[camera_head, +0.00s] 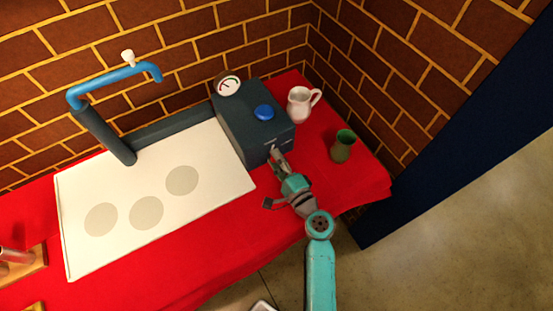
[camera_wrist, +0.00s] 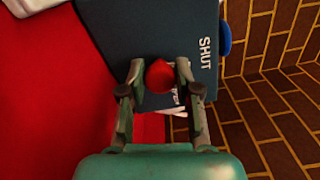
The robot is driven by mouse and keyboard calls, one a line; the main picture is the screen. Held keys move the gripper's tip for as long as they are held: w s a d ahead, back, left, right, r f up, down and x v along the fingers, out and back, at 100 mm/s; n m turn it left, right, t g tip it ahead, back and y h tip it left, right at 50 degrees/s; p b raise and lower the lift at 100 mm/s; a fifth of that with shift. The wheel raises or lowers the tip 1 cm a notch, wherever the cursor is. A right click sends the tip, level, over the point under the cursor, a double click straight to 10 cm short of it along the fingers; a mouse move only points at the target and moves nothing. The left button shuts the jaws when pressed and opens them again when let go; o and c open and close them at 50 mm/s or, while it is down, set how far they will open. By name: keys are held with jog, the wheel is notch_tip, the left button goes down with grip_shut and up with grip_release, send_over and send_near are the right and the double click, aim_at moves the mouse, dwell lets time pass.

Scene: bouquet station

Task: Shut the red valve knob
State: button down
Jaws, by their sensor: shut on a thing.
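The red valve knob (camera_wrist: 159,76) is on the front face of a dark blue-grey box and sits between my gripper's two fingers in the wrist view. My gripper (camera_wrist: 159,72) is shut on it, one finger on each side. The box (camera_head: 246,135) stands on the table, and in the head view my gripper (camera_head: 277,156) reaches its front face. The word SHUT (camera_wrist: 205,52) is printed in white on that face. Another white marking is partly hidden by a finger. In the head view the knob is hidden by my gripper.
A blue button (camera_head: 264,112) and a gauge (camera_head: 229,87) are on top of the box. A white board (camera_head: 210,205) and a blue pipe (camera_head: 113,79) are on the left. Brick walls close the corner behind.

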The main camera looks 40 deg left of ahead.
jog(key=shift+f+n, duration=0.1)
jog(key=shift+n, duration=1.1)
jog(key=c, duration=0.8)
grip_release()
jog(key=v, duration=1.2)
jog(key=shift+d, duration=0.1)
